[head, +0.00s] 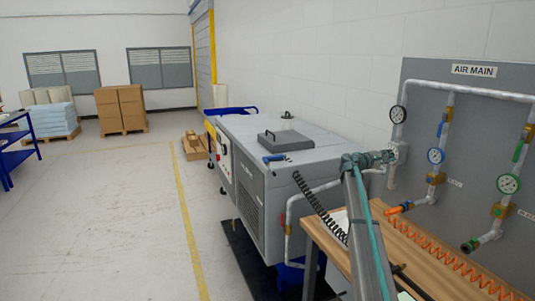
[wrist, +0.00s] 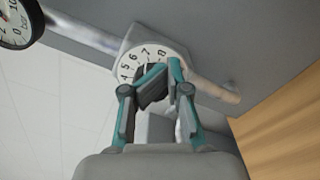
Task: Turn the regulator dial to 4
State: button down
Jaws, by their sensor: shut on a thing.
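The regulator dial (wrist: 128,66) is a white round face with black numerals; 4, 5, 6, 7 and 8 show around its upper edge in the wrist view. My gripper (wrist: 163,84) is shut on the dark knob (wrist: 150,92) in the middle of the dial, one finger on each side. The fingers hide the lower part of the face, and I cannot tell which numeral the knob points to. In the head view my gripper (head: 386,157) reaches the pale regulator (head: 396,152) on the pipe below the left gauge, and my arm partly covers the spot.
A black-rimmed pressure gauge (wrist: 17,20) sits beside the dial; it also shows in the head view (head: 398,114). A grey AIR MAIN panel (head: 425,75) carries pipes and more gauges. A wooden bench (head: 410,255) with an orange coiled hose (head: 450,258) lies below. A grey machine (head: 265,190) stands left.

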jog(key=shift+w+r, duration=0.25)
jog(key=shift+a+r+b, duration=0.1)
jog(key=shift+r+b, duration=0.3)
jog(key=shift+b, duration=0.1)
jog(key=shift+w+r, duration=0.15)
jog(key=shift+w+a+r+b, duration=0.2)
jog(key=shift+b, duration=0.15)
jog(key=shift+s+r, duration=0.1)
jog(key=shift+s, duration=0.05)
jog(key=v, duration=0.5)
jog(key=shift+s+a+r, duration=0.1)
jog(key=shift+s+a, duration=0.15)
jog(key=shift+a, duration=0.1)
jog(key=shift+s+p, duration=0.2)
jog(key=shift+p, duration=0.3)
